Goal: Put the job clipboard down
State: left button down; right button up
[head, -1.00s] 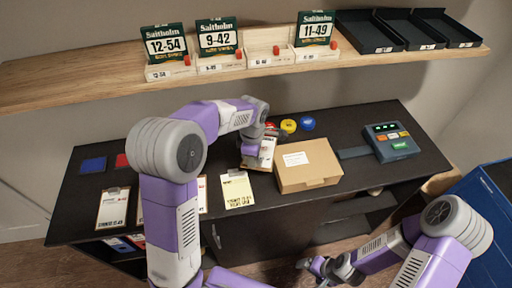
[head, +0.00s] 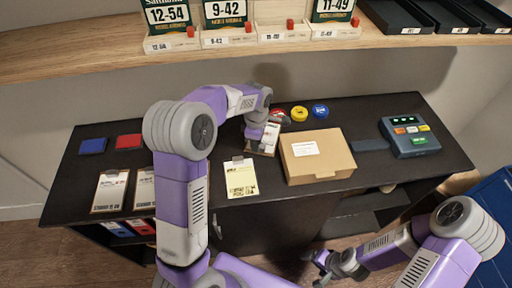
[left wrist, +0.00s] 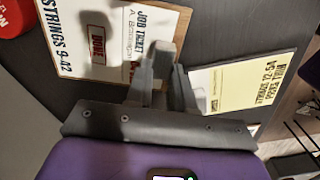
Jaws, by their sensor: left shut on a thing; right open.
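The job clipboard (head: 269,139) is at the back of the dark bench, just left of the cardboard box. My left gripper (head: 258,128) is shut on it and hides part of it. In the left wrist view the clipboard (left wrist: 110,40) shows a white sheet reading "JOB TICKET" and "STRINGS 9-42", with a red "DONE" mark. The fingers (left wrist: 160,78) meet its near edge. It looks flat at or close to the bench top; I cannot tell whether it touches. My right gripper (head: 332,268) is open and empty, low in front of the bench.
A yellow job sheet (head: 241,178) lies left of the cardboard box (head: 317,157). Two clipboards (head: 109,190) (head: 145,187) lie further left. A device (head: 408,138) is at right. A shelf (head: 100,60) hangs above.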

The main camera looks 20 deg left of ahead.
pick_arm(q)
jog(key=shift+f, duration=0.2)
pick_arm(e)
jog(key=shift+f, duration=0.2)
pick_arm(q)
jog(key=shift+f, duration=0.2)
jog(key=c, duration=1)
grip_release()
jog(key=shift+r, duration=0.1)
notch_tip(320, 180, up, 8)
jog(key=shift+f+p, duration=0.1)
jog(key=shift+p, duration=1)
pick_arm(e)
notch_tip(320, 180, up, 2)
jog(key=shift+r, duration=0.1)
pick_arm(q)
jog(key=shift+f, duration=0.1)
